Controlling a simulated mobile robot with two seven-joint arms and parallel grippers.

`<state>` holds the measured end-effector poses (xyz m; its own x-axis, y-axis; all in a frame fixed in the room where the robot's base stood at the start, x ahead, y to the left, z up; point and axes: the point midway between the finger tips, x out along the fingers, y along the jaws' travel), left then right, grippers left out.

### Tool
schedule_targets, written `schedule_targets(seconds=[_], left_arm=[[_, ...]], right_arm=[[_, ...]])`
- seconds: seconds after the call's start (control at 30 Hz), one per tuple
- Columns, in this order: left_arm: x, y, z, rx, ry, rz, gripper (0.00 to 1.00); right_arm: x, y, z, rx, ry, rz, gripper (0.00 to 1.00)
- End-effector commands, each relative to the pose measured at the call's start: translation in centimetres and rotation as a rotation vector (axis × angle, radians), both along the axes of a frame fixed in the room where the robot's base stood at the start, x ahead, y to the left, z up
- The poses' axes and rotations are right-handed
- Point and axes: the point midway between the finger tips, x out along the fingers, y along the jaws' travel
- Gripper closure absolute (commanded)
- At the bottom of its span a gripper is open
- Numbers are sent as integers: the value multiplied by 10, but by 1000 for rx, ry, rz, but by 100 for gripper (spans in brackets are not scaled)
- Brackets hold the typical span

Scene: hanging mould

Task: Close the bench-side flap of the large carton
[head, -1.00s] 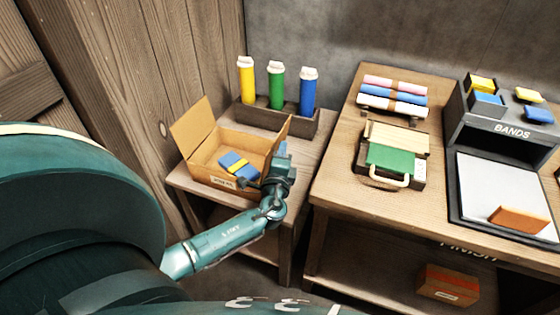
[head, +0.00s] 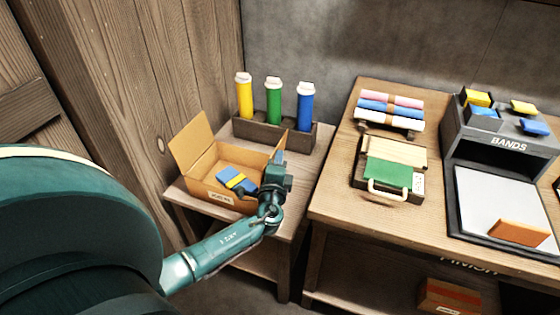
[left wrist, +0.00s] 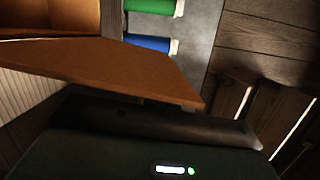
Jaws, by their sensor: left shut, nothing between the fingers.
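The large carton (head: 218,188) stands open on a small side table, with a blue and yellow bundle (head: 237,180) inside. Its left flap (head: 191,142) stands up and leans outward. The bench-side flap (head: 281,146) stands up on the right, seen nearly edge-on and partly hidden by my gripper. My left gripper (head: 279,159) is shut and empty at the outer, bench side of that flap. In the left wrist view the flap (left wrist: 125,65) is a brown panel right in front of the dark gripper body; I cannot tell whether they touch. My right gripper is not in view.
A dark rack (head: 300,133) with yellow, green and blue tubes stands behind the carton. The workbench (head: 336,205) is to the right across a narrow gap, holding a green case (head: 388,174) and rolls (head: 390,107). A wooden wall is close on the left.

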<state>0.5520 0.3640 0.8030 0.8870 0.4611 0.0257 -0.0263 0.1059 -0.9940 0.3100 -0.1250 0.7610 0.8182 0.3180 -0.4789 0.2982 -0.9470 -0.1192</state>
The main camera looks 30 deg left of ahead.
Motion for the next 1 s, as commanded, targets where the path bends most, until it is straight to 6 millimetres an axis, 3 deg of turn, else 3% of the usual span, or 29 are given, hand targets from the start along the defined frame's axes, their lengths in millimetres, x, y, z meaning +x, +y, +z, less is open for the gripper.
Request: schedule_targets(seconds=[0.37, 1.0], left_arm=[[-4, 15, 4, -134, -35, 0, 100], [-19, 79, -2, -713, -173, 2, 100]], right_arm=[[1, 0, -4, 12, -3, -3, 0], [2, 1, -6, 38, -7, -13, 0]])
